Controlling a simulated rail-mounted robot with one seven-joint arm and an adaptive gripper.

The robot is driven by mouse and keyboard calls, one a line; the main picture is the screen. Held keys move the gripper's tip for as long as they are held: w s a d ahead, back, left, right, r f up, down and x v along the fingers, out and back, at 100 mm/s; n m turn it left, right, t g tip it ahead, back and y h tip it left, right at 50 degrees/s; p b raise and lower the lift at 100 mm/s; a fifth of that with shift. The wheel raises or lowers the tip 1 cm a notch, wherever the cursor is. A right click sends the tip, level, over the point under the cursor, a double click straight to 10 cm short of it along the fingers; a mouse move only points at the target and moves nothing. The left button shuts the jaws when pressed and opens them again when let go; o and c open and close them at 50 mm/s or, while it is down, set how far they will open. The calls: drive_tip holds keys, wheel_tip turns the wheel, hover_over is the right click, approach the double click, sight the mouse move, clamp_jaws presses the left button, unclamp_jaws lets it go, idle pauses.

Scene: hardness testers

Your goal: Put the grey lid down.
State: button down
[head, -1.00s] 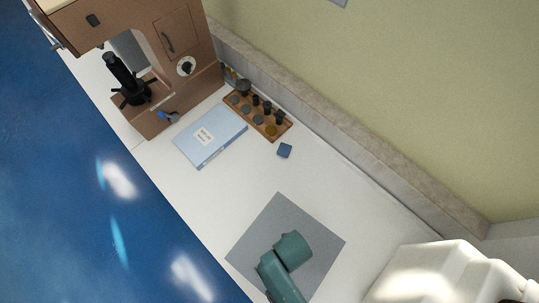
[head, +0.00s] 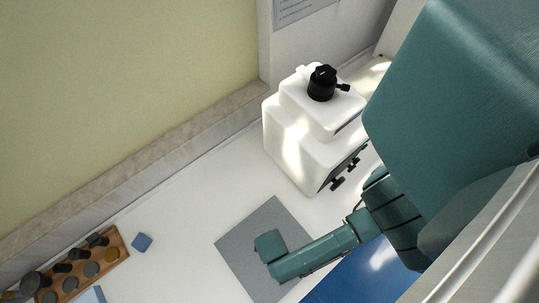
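No grey lid can be made out in the head view. My teal arm reaches in from the right, and its wrist end is above the grey mat (head: 235,244). My gripper is not visible; the wrist hides whatever is below it, so I cannot see its fingers or anything in them.
A white machine with a black knob (head: 292,140) stands behind the mat. A small blue block (head: 142,242) lies left of the mat. A wooden rack (head: 118,246) with several dark pieces is at lower left, beside a light blue folder (head: 92,296). White counter between is clear.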

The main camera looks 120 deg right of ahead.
wheel_tip(320, 180, down, 3)
drive_tip(key=shift+r, duration=0.1)
drive_tip(key=c, duration=0.7)
unclamp_jaws()
drive_tip(key=shift+c, duration=0.2)
drive_tip(key=shift+r, duration=0.15)
wheel_tip(320, 180, up, 12)
drive_tip(key=shift+f+p, duration=0.1)
drive_tip(key=shift+p, duration=0.9)
